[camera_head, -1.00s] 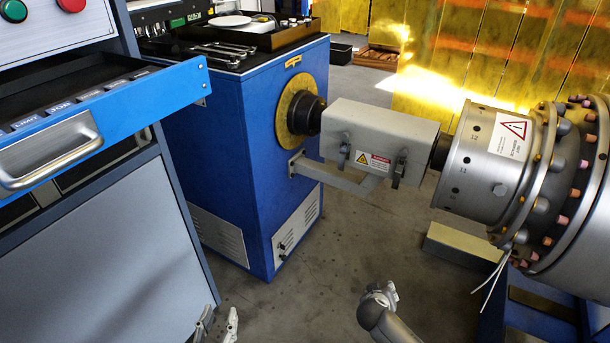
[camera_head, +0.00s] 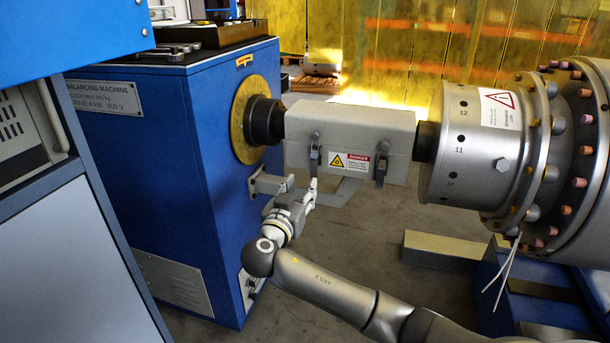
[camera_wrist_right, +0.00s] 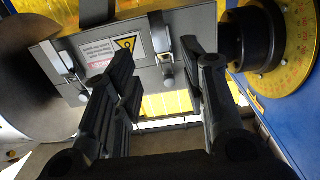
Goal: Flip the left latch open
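The right latch (camera_head: 381,167) is a similar clasp farther along the box, also seen in the wrist view (camera_wrist_right: 64,62). My right gripper (camera_head: 303,188) is just below the left latch. Its fingers (camera_wrist_right: 165,75) are spread, with nothing between them, and appear apart from the latch. My left gripper is out of view.
The blue balancing machine (camera_head: 170,160) stands at left with a yellow disc (camera_head: 240,120) and a grey bracket (camera_head: 270,184) near my gripper. The large metal rotor (camera_head: 470,145) is at right. A danger label (camera_head: 350,162) sits between the latches.

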